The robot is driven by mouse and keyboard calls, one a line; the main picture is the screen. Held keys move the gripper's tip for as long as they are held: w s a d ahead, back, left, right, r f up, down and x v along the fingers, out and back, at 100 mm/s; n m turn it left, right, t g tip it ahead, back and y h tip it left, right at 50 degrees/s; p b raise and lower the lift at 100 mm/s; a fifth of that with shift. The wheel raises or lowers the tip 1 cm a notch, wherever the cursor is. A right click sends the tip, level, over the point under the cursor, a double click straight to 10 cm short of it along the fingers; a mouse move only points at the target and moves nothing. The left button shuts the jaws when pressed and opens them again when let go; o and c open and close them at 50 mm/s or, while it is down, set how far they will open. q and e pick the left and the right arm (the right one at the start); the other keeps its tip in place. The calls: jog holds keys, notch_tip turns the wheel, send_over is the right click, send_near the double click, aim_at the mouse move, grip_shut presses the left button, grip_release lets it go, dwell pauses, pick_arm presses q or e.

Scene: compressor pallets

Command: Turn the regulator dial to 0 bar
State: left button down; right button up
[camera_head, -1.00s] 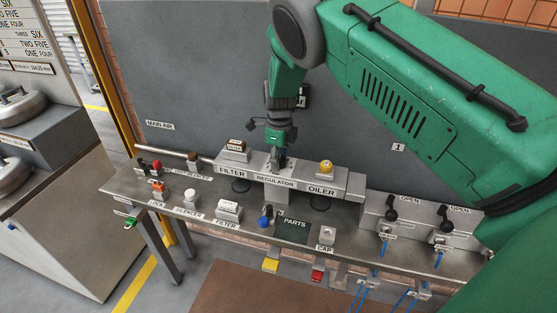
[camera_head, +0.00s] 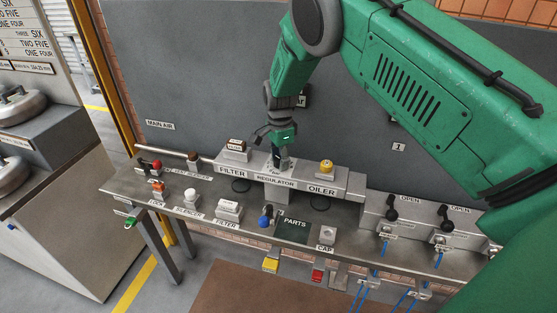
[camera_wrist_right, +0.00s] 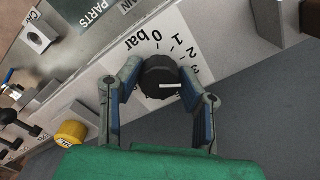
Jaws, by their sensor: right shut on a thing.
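The regulator (camera_head: 275,183) sits in the middle of the bench unit, between the filter (camera_head: 231,171) and the oiler (camera_head: 322,188). My right gripper (camera_head: 282,164) points down onto it from above. In the right wrist view, the gripper (camera_wrist_right: 158,90) is closed around the black dial (camera_wrist_right: 158,72), one finger on each side. The dial's white pointer line points right, a little below the "3" mark. The scale plate (camera_wrist_right: 150,42) shows "0 bar" at the top, then 1, 2 and 3 running to the right. My left gripper is not in view.
A yellow knob (camera_head: 326,166) tops the oiler. A parts mat (camera_head: 292,227) and a blue-ended piece (camera_head: 265,217) lie in front. Black valve handles (camera_head: 392,207) stand at right. A grey panel (camera_head: 200,70) rises behind the bench.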

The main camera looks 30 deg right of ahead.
jog(key=n, duration=0.4)
jog(key=shift+w+d+r+n, duration=0.1)
jog(key=shift+w+r+n, duration=0.05)
jog(key=shift+n, duration=0.15)
jog(key=n, duration=0.4)
jog(key=shift+n, duration=0.3)
jog(key=n, duration=0.4)
jog(key=shift+w+r+n, duration=0.1)
jog(key=shift+n, duration=2.4)
jog(key=o, duration=0.9)
jog(key=shift+o, duration=1.2)
jog(key=shift+f, duration=0.2)
